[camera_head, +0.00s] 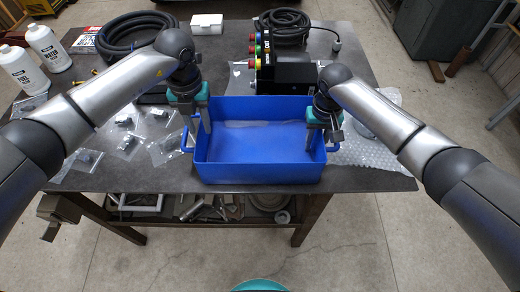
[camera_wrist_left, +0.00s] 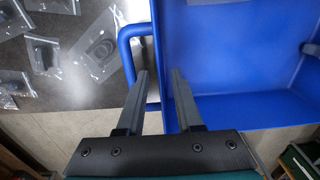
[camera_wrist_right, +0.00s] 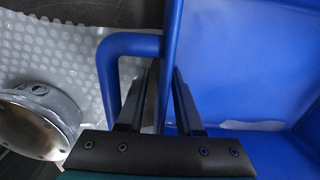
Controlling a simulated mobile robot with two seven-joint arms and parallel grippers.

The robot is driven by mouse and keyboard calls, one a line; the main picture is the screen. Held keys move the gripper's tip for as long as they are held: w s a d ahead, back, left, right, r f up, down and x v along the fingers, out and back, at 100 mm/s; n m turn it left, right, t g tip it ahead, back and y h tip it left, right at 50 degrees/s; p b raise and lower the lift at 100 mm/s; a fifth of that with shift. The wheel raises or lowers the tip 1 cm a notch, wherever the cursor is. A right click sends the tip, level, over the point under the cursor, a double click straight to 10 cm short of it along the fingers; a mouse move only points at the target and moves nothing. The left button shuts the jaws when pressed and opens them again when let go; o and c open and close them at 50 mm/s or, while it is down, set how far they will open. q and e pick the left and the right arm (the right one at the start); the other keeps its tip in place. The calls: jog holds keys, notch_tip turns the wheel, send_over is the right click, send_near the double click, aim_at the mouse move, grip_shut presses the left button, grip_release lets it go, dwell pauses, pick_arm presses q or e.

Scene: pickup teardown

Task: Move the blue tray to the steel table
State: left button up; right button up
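The blue tray (camera_head: 262,172) is an open box with side handles on the dark workbench top, near its front edge. It looks empty apart from a pale patch inside. My left gripper (camera_head: 204,138) is at its left end; in the left wrist view the open fingers (camera_wrist_left: 160,75) straddle the side wall beside the left handle (camera_wrist_left: 128,50). My right gripper (camera_head: 322,138) is at the right end; in the right wrist view its fingers (camera_wrist_right: 164,72) straddle the wall beside the right handle (camera_wrist_right: 108,70), with a gap still visible. I cannot identify a steel table.
On the workbench (camera_head: 110,178), small clear bags (camera_head: 125,145) lie left of the tray and bubble wrap (camera_head: 365,155) lies right. Behind are a coiled hose (camera_head: 130,38), white bottles (camera_head: 48,45) and a dark box (camera_head: 290,75). A lower shelf holds metal parts. Floor in front is open.

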pick_arm(q)
notch_tip(320, 180, up, 5)
jog(key=shift+r, duration=0.1)
pick_arm(e)
jog(key=shift+r, duration=0.1)
notch_tip(320, 180, up, 12)
jog(key=shift+f, duration=0.1)
dwell(0.8)
